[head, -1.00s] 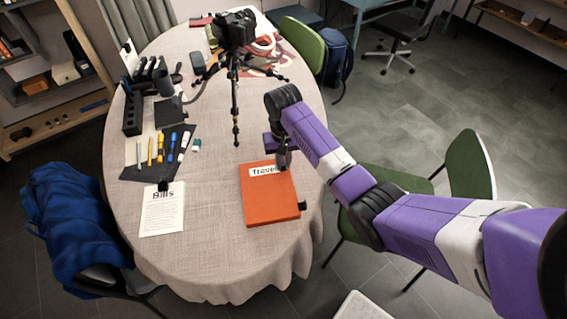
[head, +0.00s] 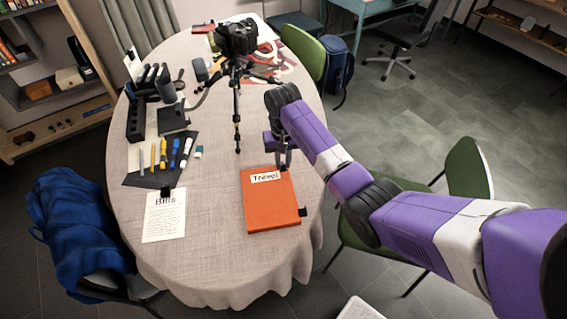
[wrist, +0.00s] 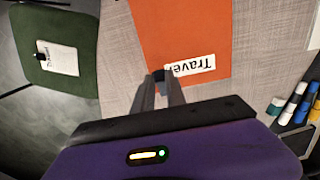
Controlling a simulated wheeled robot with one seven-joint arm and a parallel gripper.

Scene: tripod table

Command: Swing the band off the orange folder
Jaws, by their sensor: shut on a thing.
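The orange folder (head: 270,210) lies flat on the cloth-covered table near its right side, with a white "Travel" label (head: 266,177); in the wrist view the folder (wrist: 180,30) is upside down. My gripper (head: 284,164) is at the folder's far edge, just beyond the label. In the wrist view my gripper (wrist: 160,79) has its fingers close together on a small dark piece (wrist: 158,75), apparently part of the band. The rest of the band cannot be made out. A small black tab (head: 302,211) shows at the folder's right edge.
A camera on a tripod (head: 237,95) stands behind the folder. A "Bills" sheet (head: 164,218) and a dark mat (head: 148,178) with pens lie to the left. A green chair (head: 467,170) stands at the right. Bare tablecloth surrounds the folder's left and front.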

